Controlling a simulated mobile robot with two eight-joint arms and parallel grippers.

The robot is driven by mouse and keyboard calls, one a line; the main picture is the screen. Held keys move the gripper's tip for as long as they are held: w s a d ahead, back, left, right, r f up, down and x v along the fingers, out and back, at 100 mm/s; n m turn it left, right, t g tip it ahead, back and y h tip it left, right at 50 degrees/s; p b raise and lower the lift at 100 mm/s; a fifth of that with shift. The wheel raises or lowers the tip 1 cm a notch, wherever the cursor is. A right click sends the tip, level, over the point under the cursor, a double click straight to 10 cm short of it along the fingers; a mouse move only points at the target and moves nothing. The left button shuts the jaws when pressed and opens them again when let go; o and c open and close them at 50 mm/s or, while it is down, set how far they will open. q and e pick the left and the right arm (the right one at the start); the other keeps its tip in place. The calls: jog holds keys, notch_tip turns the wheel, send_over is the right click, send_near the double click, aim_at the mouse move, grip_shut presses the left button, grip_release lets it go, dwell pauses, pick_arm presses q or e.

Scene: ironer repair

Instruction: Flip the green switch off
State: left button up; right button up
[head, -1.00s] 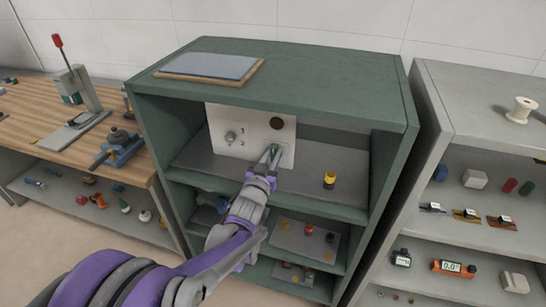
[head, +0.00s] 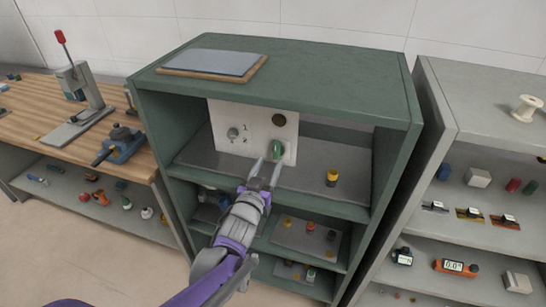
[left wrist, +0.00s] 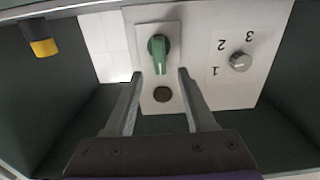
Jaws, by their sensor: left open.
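The green switch (head: 277,149) is a rotary handle on a white panel (head: 253,126) inside the upper bay of the green cabinet. In the left wrist view the green switch (left wrist: 159,50) shows upside down to the head view, with its handle running up and down in the picture. My left gripper (head: 267,164) is open and empty, its fingertips just in front of the switch. In the left wrist view the fingers (left wrist: 160,76) stand on either side below the handle, apart from it. My right gripper is not in view.
A grey knob (head: 233,133) marked with numbers and a dark round disc (head: 279,120) share the panel. A yellow and black object (head: 332,177) stands on the shelf to the right. The green cabinet's top (head: 330,85) overhangs the bay.

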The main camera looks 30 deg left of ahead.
pick_arm(q)
jog(key=shift+v, duration=2.15)
